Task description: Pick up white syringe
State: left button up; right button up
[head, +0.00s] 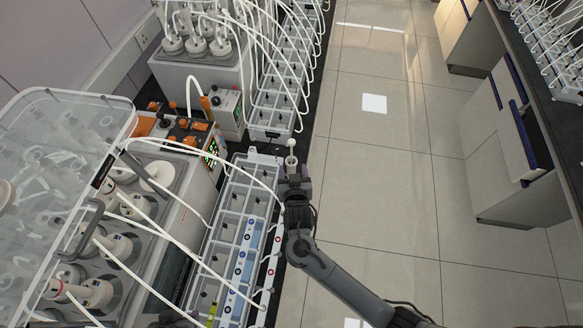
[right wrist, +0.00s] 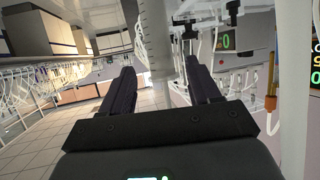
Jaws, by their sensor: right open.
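The white syringe (head: 291,160) stands roughly upright at the right edge of the bench, its round top above my right gripper (head: 295,180). In the right wrist view the syringe (right wrist: 154,38) is a pale, translucent barrel with graduation marks. It appears between the two dark fingers of my right gripper (right wrist: 160,72), with visible gaps on both sides. The right gripper is open and holds nothing. Whether the syringe is fully between the fingertips or just beyond them is hard to tell. The syringe's lower part is hidden by the gripper in the head view. My left gripper is not in view.
A long clear-sided rack (head: 222,235) with tubes runs along the bench beside the syringe. A reactor unit with a transparent lid (head: 60,150) stands at left. White hoses (head: 190,262) arch over the rack. The tiled floor (head: 385,215) at right is clear.

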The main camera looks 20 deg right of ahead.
aim_at(292, 167)
jog(key=shift+x, duration=2.4)
jog(key=shift+a+f, duration=0.1)
jog(key=shift+c, duration=0.4)
jog(key=c, duration=0.9)
